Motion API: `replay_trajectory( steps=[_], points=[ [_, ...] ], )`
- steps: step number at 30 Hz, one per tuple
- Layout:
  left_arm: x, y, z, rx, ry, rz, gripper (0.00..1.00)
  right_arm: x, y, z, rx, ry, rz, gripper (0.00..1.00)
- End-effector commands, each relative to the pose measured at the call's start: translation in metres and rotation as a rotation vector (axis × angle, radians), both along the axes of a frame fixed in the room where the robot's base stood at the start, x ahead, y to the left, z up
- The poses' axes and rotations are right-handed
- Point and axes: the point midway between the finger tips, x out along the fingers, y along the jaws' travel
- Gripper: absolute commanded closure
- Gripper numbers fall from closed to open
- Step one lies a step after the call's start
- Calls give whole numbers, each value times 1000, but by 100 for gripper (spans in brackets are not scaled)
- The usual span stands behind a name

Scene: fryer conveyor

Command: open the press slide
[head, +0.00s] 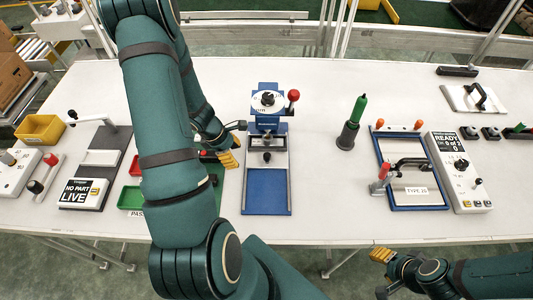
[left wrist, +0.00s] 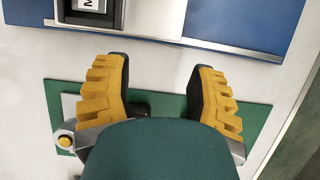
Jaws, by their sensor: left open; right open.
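My left gripper (head: 232,150) is just left of the press, partly hidden by my arm. In the left wrist view its yellow fingers (left wrist: 157,75) are apart with nothing between them, over a green plate (left wrist: 165,98); a blue surface with a metal edge (left wrist: 230,48) lies beyond. My right gripper (head: 380,270) is open and empty at the table's front edge.
A green-topped bottle-like tool (head: 352,122) stands right of the press. Further right are a blue frame fixture (head: 420,207) and a white control box (head: 462,175). Green (head: 130,198) and yellow (head: 40,130) bins are left. The table between press and frame is mostly clear.

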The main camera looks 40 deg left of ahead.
Motion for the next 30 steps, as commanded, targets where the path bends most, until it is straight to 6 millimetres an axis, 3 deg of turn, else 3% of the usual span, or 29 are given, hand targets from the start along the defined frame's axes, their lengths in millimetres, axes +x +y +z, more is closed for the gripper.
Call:
replay_trajectory(
  steps=[9,16,30],
  points=[
    [40,-49,1,-3,0,-6,43,0,0,6,1,0,0,53],
    [63,-76,0,-2,0,-5,43,0,0,9,2,0,0,53],
    [69,-82,-11,-1,1,0,43,0,0,5,1,0,0,53]
  ],
)
